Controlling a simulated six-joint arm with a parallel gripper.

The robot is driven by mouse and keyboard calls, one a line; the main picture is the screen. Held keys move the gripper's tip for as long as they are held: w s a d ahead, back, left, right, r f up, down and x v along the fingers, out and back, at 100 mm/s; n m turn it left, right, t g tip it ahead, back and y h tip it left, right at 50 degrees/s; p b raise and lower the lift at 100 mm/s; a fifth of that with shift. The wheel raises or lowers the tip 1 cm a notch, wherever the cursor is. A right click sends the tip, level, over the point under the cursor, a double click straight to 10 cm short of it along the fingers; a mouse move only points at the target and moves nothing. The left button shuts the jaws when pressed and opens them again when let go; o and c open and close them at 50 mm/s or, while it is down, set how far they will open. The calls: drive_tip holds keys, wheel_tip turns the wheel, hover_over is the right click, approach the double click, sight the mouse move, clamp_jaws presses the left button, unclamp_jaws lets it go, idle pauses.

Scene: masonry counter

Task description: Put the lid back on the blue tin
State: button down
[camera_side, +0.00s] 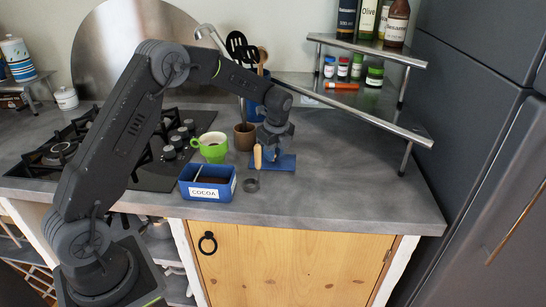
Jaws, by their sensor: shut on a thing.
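The blue tin (206,190) stands on the counter near its front edge, with a white COCOA label on its front. It is open at the top, with dark brown contents and a pale thin strip showing inside. The flat blue lid (286,163) is to the right of the tin and apart from it. My gripper (271,152) is above the lid, pointing down, and is shut on it. The fingers partly hide the grip. I cannot tell whether the lid touches the counter.
A tan wooden-looking piece (257,157) shows just left of my gripper. A dark ring (251,185) lies between tin and lid. A green cup (211,148), a brown pot (244,137) and a utensil holder stand behind. The counter right of the lid is clear.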

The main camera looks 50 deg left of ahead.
wheel_tip(320, 180, up, 18)
drive_tip(key=s, duration=2.2)
wheel_tip(320, 180, down, 11)
drive_tip(key=shift+w+a+f, duration=0.2)
drive_tip(key=shift+w+a, duration=0.1)
drive_tip(key=shift+w, duration=0.1)
drive_tip(key=shift+f, duration=0.2)
idle(1.4)
drive_tip(key=shift+c, duration=2.2)
unclamp_jaws()
